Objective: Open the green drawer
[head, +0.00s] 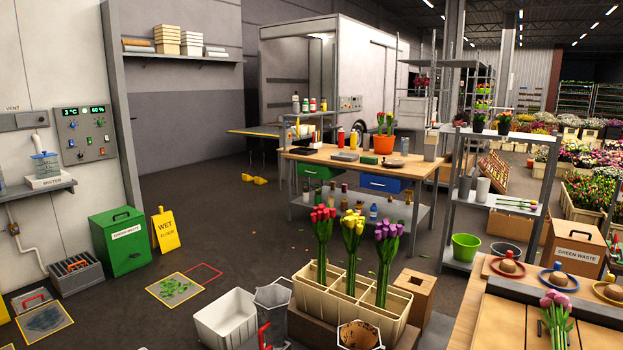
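The green drawer (318,172) sits under the left part of the wooden top of a workbench (360,164) in the middle distance. Its front appears flush with the bench, so it looks shut. A small handle on its front is too small to make out clearly. A blue drawer (381,184) sits to its right under the same top. Neither of my grippers is in the head view.
Tulips stand in a divided cream crate (340,311) in front of the bench. A white tub (226,318) and metal bucket are beside it. A yellow wet-floor sign (165,231) and green waste bin (122,243) stand left. Dark floor left of the bench is mostly clear.

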